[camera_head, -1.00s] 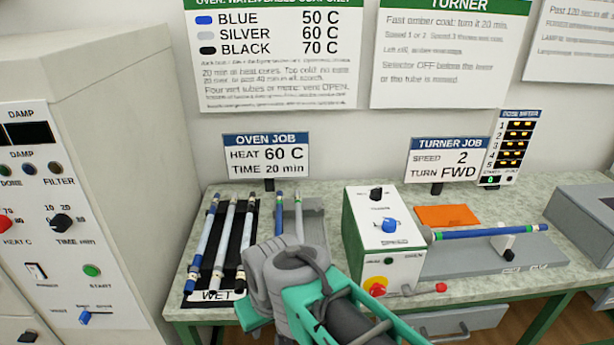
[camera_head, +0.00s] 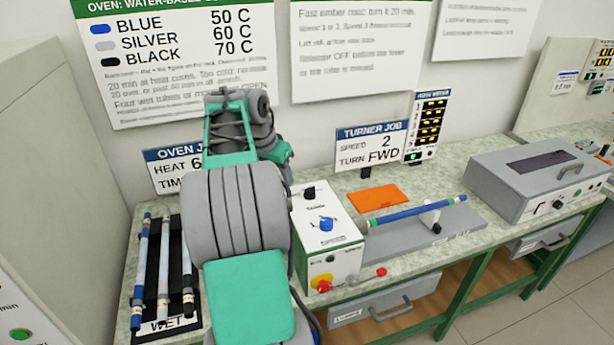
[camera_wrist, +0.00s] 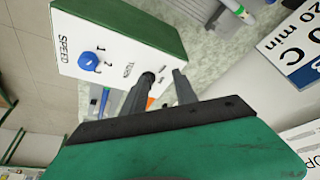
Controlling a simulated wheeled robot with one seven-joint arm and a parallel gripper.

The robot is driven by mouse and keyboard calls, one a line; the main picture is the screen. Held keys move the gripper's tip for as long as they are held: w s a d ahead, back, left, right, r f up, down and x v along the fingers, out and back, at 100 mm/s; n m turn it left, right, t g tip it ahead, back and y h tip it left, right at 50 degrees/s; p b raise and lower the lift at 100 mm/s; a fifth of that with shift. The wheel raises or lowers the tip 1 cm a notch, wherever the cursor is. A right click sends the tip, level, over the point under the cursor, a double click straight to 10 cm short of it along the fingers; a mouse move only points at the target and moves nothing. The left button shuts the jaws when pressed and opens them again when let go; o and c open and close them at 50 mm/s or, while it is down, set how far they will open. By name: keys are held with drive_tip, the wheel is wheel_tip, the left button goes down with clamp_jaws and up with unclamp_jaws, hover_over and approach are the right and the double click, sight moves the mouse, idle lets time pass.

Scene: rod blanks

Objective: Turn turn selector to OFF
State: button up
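The turner's white-fronted control box (camera_head: 330,243) stands on the bench, with a green side and top edge in the wrist view (camera_wrist: 125,30). Its turn selector (camera_head: 309,192) is a small black knob at the upper part of the panel, above the blue speed knob (camera_head: 325,224). In the wrist view my gripper (camera_wrist: 165,74) has two dark fingers apart, with their tips close to the selector, which is partly hidden by the left finger. I cannot tell whether they touch it, or which position it points to. My arm hides the gripper's fingers in the head view.
A blue tube (camera_head: 415,212) lies along the turner, right of the box. A red stop button (camera_head: 322,282) is low on the panel. An orange pad (camera_head: 378,198) lies behind. The WET rack (camera_head: 160,325) with tubes is at left. A grey unit (camera_head: 540,180) stands at right.

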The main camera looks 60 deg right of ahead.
drive_tip(key=m, duration=0.2)
approach(309, 188)
drive_tip(key=f, duration=0.1)
drive_tip(key=shift+g, duration=0.3)
drive_tip(key=x, duration=0.7)
drive_tip(key=shift+w+d+f+p, duration=0.1)
drive_tip(key=shift+d+f+p, duration=0.05)
drive_tip(key=shift+f+p, duration=0.15)
clamp_jaws()
drive_tip(key=shift+r, duration=0.1)
